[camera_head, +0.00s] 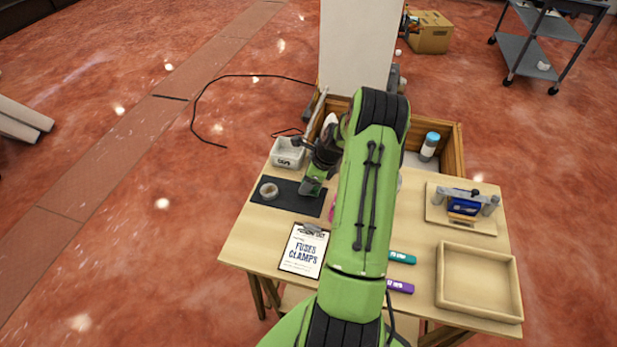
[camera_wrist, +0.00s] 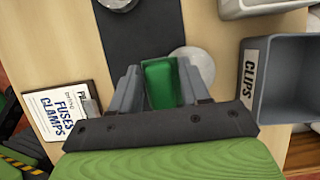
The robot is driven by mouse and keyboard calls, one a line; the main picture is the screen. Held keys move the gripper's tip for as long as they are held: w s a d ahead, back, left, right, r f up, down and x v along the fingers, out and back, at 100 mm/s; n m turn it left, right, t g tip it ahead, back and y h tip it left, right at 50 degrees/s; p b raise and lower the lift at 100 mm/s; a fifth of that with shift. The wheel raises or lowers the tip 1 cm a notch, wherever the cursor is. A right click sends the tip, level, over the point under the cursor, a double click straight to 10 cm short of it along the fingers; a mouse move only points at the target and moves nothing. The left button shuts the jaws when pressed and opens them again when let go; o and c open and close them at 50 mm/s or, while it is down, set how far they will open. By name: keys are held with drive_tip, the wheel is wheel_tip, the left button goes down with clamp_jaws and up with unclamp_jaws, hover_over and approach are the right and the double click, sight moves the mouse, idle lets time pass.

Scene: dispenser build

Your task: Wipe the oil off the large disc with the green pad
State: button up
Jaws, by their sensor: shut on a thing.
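My gripper (camera_wrist: 160,88) is shut on the green pad (camera_wrist: 159,84), which sits between its two fingers in the wrist view. In the head view the gripper (camera_head: 314,184) is low over the right end of the black mat. A pale round disc (camera_wrist: 199,60), likely the large disc, lies beside the mat, partly hidden behind the pad and right finger. I cannot tell whether the pad touches it, and no oil can be made out. A smaller round piece (camera_head: 268,190) sits on the mat's left part.
The black mat (camera_head: 287,200) lies on the wooden table. A clipboard (camera_head: 304,250) lies in front of it and a white bin (camera_head: 287,153) stands behind. A grey bin labelled CLIPS (camera_wrist: 285,85) stands close to the gripper's right. A wooden tray (camera_head: 478,282) is at the right.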

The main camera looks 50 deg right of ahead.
wheel_tip(320, 180, up, 6)
drive_tip(key=p, duration=0.5)
drive_tip(key=shift+r, duration=0.1)
wheel_tip(320, 180, up, 3)
drive_tip(key=p, duration=0.3)
drive_tip(key=shift+r, duration=0.1)
